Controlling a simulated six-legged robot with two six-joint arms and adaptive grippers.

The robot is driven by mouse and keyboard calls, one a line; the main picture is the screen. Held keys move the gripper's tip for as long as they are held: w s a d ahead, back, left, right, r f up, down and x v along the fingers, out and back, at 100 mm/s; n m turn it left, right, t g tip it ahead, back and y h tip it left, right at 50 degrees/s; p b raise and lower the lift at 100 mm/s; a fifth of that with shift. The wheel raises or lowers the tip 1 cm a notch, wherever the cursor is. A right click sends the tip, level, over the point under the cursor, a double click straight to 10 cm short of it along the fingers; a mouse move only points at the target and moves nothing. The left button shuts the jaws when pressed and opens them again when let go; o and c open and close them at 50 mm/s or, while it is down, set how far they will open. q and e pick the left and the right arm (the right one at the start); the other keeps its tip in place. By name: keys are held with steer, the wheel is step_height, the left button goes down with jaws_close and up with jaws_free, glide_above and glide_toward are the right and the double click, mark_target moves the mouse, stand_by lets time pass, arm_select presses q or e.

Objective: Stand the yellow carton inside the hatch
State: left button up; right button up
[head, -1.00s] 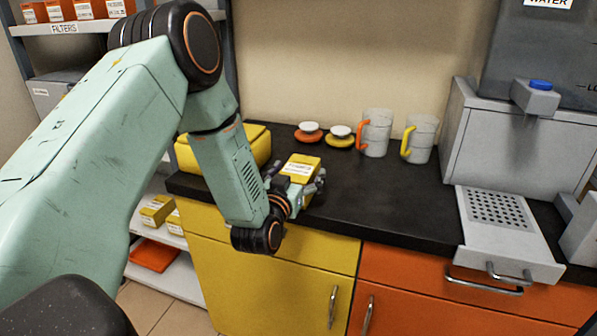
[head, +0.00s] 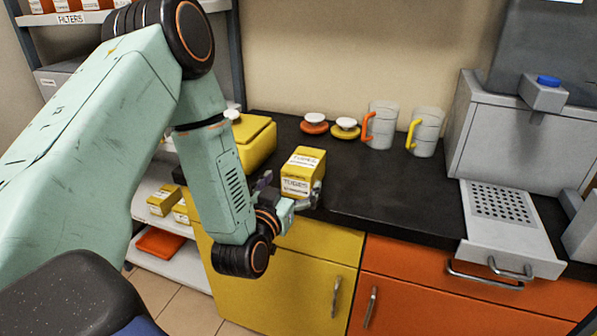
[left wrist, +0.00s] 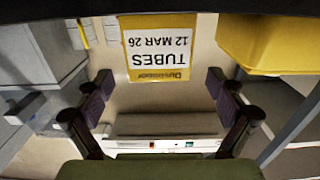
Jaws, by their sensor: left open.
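The yellow carton (head: 303,172) is near the front edge of the dark counter, its white label facing forward. In the left wrist view its label, reading "TUBES 12 MAR 26", shows upside down on the carton (left wrist: 157,48). My left gripper (head: 288,197) is in front of and just below the carton, at the counter edge. It is open, and in the left wrist view the carton lies ahead of the spread fingertips (left wrist: 160,83). Part of the carton's lower front is close behind the fingers. I cannot pick out the hatch. My right gripper is out of view.
A yellow lidded box (head: 256,143) stands left of the carton. Behind are orange (head: 314,126) and yellow (head: 345,131) discs with white knobs, and two clear mugs (head: 380,127). A grey drawer with a perforated plate (head: 505,240) sticks out at right. The counter's middle is clear.

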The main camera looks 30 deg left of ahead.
mark_target(305, 160)
arm_select(q)
steer(key=p, duration=0.1)
steer(key=r+g+p, duration=0.2)
steer(key=p, duration=0.1)
steer(key=shift+w+d+r+h, duration=0.15)
steer(key=shift+w+d+h, duration=0.15)
steer(key=shift+h, duration=0.1)
steer(key=shift+g+p, duration=0.35)
steer(key=shift+g, duration=0.05)
steer(key=shift+w+a+f, duration=0.1)
steer(key=shift+w+f, duration=0.15)
steer(key=shift+w, duration=0.05)
steer(key=x, duration=0.4)
steer(key=b+x, duration=0.1)
steer(key=x, duration=0.1)
steer(key=shift+a+r, duration=0.25)
steer(key=shift+a, duration=0.05)
steer(key=shift+w+a+f, duration=0.15)
steer(key=shift+w+f, duration=0.05)
steer(key=shift+w, duration=0.45)
steer(key=shift+s, duration=0.1)
steer(key=shift+c, duration=0.2)
